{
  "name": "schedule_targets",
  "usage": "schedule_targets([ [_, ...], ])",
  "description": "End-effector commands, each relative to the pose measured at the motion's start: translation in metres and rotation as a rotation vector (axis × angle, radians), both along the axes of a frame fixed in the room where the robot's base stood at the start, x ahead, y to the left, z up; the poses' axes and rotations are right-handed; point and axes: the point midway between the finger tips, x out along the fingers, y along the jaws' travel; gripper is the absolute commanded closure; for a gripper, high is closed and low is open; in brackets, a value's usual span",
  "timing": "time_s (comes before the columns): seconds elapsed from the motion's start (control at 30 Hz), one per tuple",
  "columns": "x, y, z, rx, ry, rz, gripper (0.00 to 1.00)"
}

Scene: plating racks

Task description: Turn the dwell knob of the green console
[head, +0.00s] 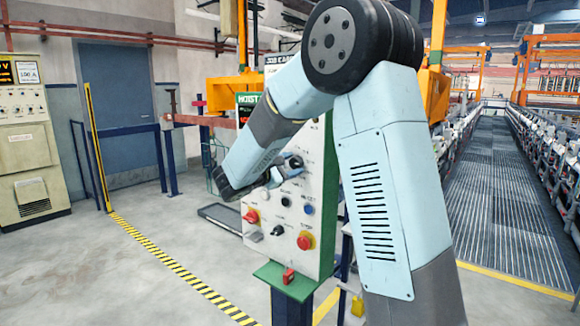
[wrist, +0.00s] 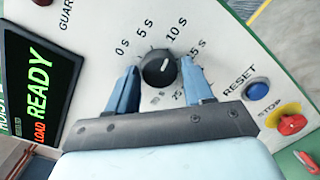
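The dwell knob (wrist: 158,71) is round and black, with a small white mark at its upper right, toward the 10 s to 15 s side of its printed scale. It sits on the pale panel of the green console (head: 328,195). My gripper (wrist: 159,67) is at the panel with one blue finger on each side of the knob. The fingers look spread, with narrow gaps to the knob; contact is hard to judge. The fingers cover part of the scale. In the head view my wrist hides part of the panel's left side.
In the wrist view a lit READY display (wrist: 38,85) is left of the knob. A blue RESET button (wrist: 258,89) and a red stop button (wrist: 291,124) are to the right. Lower on the panel are a red switch (head: 251,216) and a black switch (head: 278,230).

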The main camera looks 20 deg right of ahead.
Motion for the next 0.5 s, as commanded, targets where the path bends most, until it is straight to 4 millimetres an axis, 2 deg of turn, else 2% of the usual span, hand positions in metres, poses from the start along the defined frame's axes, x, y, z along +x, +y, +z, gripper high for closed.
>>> schedule_targets([
  [0.07, -0.0001, 0.0001, 0.0, 0.0, 0.0, 0.0, 0.57],
  [0.37, -0.0004, -0.0002, -0.0004, 0.0, 0.001, -0.001, 0.85],
  [0.5, -0.0006, -0.0002, -0.0008, -0.001, 0.004, -0.001, 0.88],
])
